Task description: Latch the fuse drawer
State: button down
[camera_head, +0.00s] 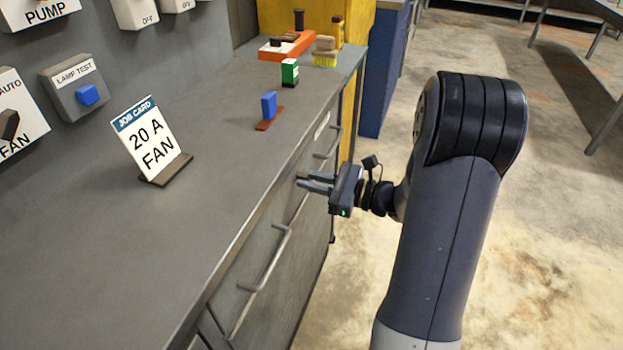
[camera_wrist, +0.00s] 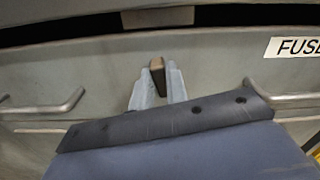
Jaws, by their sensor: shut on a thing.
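The fuse drawer (camera_wrist: 225,72) is a grey front filling the wrist view, with a partly cut-off "FUSE" label (camera_wrist: 295,46) at its right. In the head view, its front lies below the counter edge, partly hidden by my gripper. My gripper (camera_head: 304,180) reaches in from the right, level with the upper drawer front. In the wrist view, my gripper (camera_wrist: 158,82) is shut on a small brown tab (camera_wrist: 157,68) standing at the front's middle. A dark gap runs above the front, with a brownish plate (camera_wrist: 158,17) above the tab.
Bar handles stand either side of my gripper, one nearer (camera_head: 265,268) and one farther (camera_head: 333,146). On the counter are a "20 A FAN" job card (camera_head: 146,140), a blue fuse (camera_head: 269,105), a green one (camera_head: 289,72) and an orange tray (camera_head: 275,54).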

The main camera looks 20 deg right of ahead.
jog(key=shift+r+m+p, duration=0.25)
jog(key=shift+m+p, duration=0.45)
jog(key=shift+p, duration=0.2)
jog(key=shift+f+m+p, duration=0.25)
jog(key=shift+m+p, duration=0.4)
jog(key=shift+m, duration=0.05)
jog(key=c, duration=1.4)
grip_release()
jog(key=shift+d, duration=0.1)
jog(key=v, duration=1)
jog(key=shift+s+d, duration=0.2)
jog(key=shift+d, duration=0.1)
jog(key=shift+w+a, duration=0.1)
